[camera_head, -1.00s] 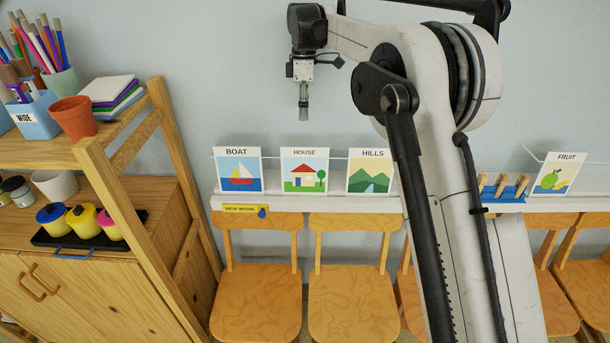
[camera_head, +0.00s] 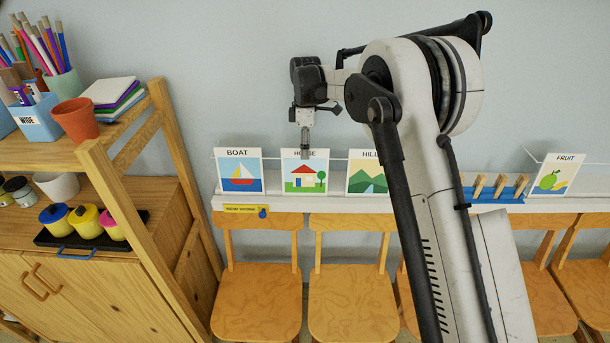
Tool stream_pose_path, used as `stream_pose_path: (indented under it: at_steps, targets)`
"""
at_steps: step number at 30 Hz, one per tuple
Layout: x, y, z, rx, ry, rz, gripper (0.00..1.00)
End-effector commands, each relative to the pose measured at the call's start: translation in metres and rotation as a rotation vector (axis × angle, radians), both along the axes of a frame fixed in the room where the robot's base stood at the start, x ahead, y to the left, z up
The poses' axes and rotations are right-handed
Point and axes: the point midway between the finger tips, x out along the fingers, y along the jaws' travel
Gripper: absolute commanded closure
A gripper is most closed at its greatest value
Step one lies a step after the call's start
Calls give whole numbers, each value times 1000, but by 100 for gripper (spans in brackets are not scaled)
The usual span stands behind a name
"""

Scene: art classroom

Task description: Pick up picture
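Several picture cards stand upright on a white wall ledge (camera_head: 280,203). The boat picture (camera_head: 240,178) is at the left, the house picture (camera_head: 304,181) beside it, then the hills picture (camera_head: 367,183), partly hidden by my arm. The fruit picture (camera_head: 558,176) stands tilted at the far right. My gripper (camera_head: 305,155) points down in front of the top of the house picture and covers part of its title. It is small and seen edge-on, so I cannot tell whether its fingers are open or touching the card.
A wooden shelf unit (camera_head: 158,190) with pots, pens and paint jars stands at the left. Wooden chairs (camera_head: 352,290) line the wall below the ledge. A blue holder (camera_head: 492,195) with wooden clips sits on the ledge at the right. The wall above the pictures is clear.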

Motion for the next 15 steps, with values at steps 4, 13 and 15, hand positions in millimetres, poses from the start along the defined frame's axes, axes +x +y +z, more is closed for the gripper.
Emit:
stream_pose_path:
  at_steps: [4, 13, 15]
  targets:
    - [-2, 0, -9, 0, 0, 0, 74]
    - [-2, 0, -10, 0, 0, 0, 83]
    - [-2, 0, -10, 0, 0, 0, 92]
